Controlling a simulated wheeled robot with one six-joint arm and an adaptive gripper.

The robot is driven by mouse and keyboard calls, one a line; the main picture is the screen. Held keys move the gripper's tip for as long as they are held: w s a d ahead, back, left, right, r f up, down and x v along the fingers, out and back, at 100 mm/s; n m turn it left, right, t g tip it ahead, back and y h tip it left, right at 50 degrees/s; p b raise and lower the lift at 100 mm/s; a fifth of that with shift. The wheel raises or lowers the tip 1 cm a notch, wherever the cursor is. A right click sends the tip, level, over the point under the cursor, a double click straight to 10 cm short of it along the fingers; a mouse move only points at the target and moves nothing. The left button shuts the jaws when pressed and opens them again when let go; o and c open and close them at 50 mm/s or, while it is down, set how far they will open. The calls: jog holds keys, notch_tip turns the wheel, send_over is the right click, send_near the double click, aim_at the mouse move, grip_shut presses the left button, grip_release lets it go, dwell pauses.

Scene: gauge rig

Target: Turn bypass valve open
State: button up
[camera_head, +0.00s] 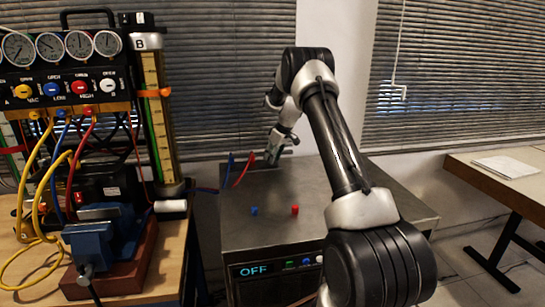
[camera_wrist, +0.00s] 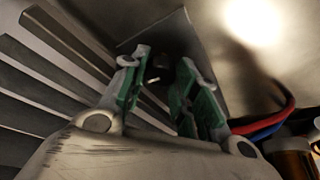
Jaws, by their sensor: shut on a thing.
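My gripper (camera_head: 278,150) is low over the back of the grey metal machine (camera_head: 335,205), beside the red and blue hose ends. In the wrist view my gripper (camera_wrist: 160,92) has its two green-padded fingers closed around a small dark part (camera_wrist: 186,68), mostly hidden between them. This part may be the bypass valve's handle, but I cannot read any label on it. The head view does not show the part clearly. A blue knob (camera_head: 254,211) and a red knob (camera_head: 295,210) stand on the machine's top, apart from my gripper.
A gauge manifold (camera_head: 65,85) with several dials and coloured hoses stands at left, above a blue vise (camera_head: 100,240). Red and blue hoses (camera_head: 238,172) rise at the machine's back left. The machine's display reads OFF. A desk (camera_head: 500,180) is at right.

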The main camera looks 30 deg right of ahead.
jog(key=shift+n, duration=0.4)
jog(key=o, duration=1)
jog(key=v, duration=1.2)
jog(key=shift+w+d, duration=0.15)
